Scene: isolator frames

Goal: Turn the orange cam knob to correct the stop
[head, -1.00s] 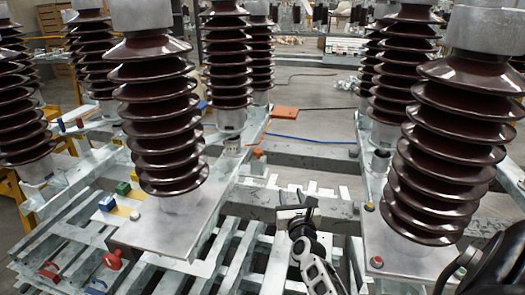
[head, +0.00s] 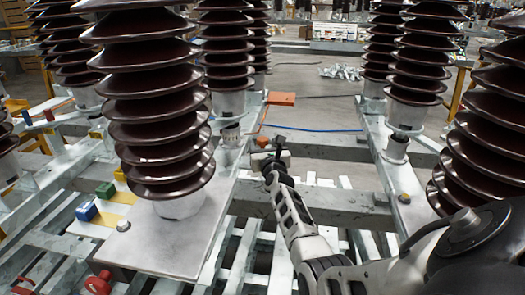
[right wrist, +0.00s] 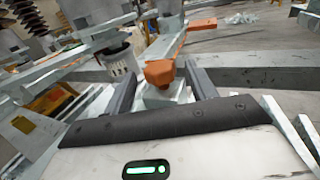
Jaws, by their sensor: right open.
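The orange cam knob (head: 262,142) is a small faceted block on the frame beam near the middle of the head view. In the right wrist view the orange knob (right wrist: 159,72) shows between the fingertips, on a pale metal block. My right gripper (head: 276,150) is at the knob in the head view and partly covers the area around it. In the wrist view the right gripper (right wrist: 160,75) is open, with one dark finger on each side of the knob. I cannot tell whether either finger touches it. My left gripper is not in view.
Tall brown ribbed insulators (head: 160,100) stand on both sides. An orange plate (head: 281,98) lies farther back along the beam. A blue cable (head: 310,129) runs behind the knob. Blue (head: 86,211) and green (head: 105,190) blocks sit at the lower left. A grey cross beam (head: 340,205) lies under my arm.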

